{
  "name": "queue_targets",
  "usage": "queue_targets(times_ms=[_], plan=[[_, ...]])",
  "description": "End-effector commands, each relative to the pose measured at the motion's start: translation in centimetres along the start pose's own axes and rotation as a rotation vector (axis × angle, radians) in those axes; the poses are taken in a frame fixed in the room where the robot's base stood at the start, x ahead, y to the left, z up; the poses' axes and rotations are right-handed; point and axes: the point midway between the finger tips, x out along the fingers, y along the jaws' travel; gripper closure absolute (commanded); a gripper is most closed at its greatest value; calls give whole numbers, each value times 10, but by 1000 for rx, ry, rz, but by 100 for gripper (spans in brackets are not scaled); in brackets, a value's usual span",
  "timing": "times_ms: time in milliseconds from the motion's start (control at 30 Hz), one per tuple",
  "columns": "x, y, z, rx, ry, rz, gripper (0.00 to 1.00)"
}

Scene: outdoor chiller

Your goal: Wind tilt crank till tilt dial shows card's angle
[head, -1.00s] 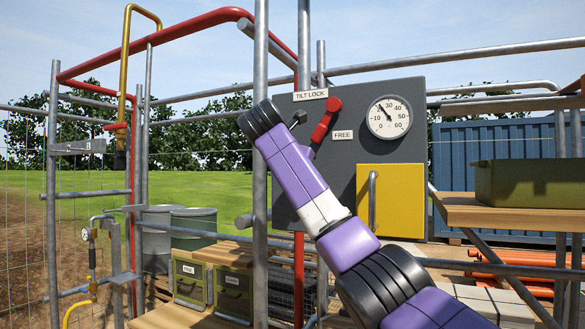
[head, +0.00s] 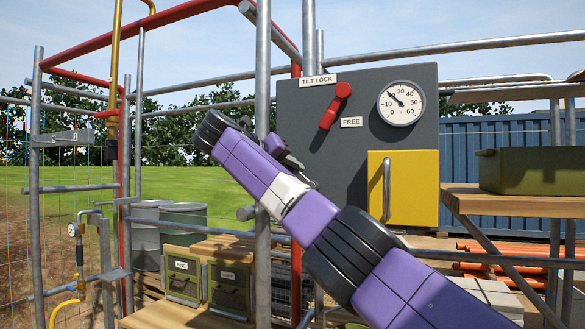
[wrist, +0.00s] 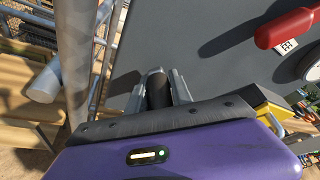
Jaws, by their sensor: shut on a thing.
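The tilt dial (head: 401,104) is a round white gauge on a dark grey panel. Its thin needle points up and left, near the low twenties, too small to read exactly. The red tilt lock lever (head: 334,107) slants down and left from its knob, above the FREE label (head: 352,122). My gripper (head: 293,163) is at the panel's lower left, below the lever. In the wrist view, its jaws (wrist: 157,92) are shut around a dark cylindrical grip (wrist: 157,90), apparently the tilt crank's handle. The rest of the crank is hidden. I see no angle card.
A grey upright pole (head: 263,60) stands close by my wrist, left of the panel. A yellow box (head: 410,190) with a handle is on the panel's lower right. A wooden shelf (head: 520,204) carries a green tray (head: 540,170).

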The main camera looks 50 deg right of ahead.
Motion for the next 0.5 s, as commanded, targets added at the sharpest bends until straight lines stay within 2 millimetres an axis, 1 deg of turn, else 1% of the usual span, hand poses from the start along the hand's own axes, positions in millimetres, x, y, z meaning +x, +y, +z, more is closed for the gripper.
queue_targets(times_ms=[33, 233, 500], plan=[[0, 10, -7, -33, 12, 2, 100], [2, 11, -14, -115, 15, -30, 100], [2, 12, -17, -158, 15, -49, 100]])
